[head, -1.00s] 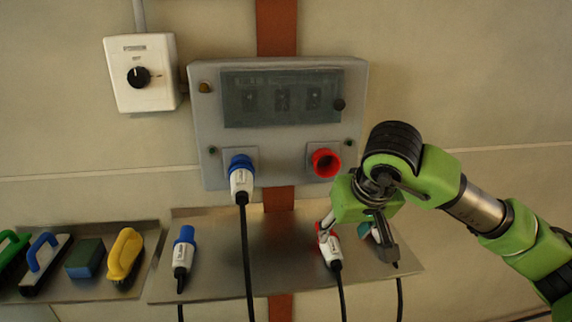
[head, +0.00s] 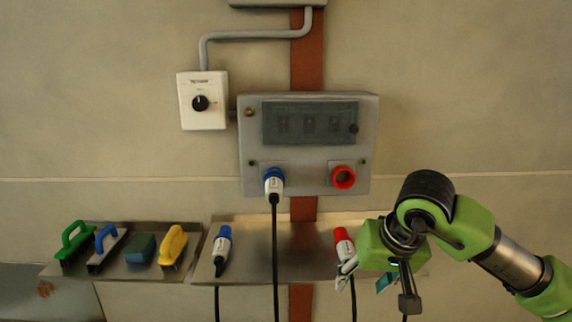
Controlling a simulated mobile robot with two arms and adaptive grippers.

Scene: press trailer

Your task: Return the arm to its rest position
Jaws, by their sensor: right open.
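My right arm comes in from the right side, and its green gripper (head: 378,284) is open in front of the right part of the steel shelf (head: 256,262). One fingertip overlaps the lower part of the red-and-white plug (head: 342,240) in the picture; I cannot tell whether they touch. The red plug's cable hangs down below. A teal item (head: 387,281), mostly hidden, shows between the fingers, and its depth relative to them is unclear. My left gripper is not in view.
A grey socket box (head: 372,110) holds a blue plug (head: 274,181) in its left socket; the red socket (head: 343,177) is empty. Another blue plug (head: 222,243) lies on the shelf. Several brushes and a sponge (head: 140,249) lie at left. A white switch box (head: 203,118) hangs above.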

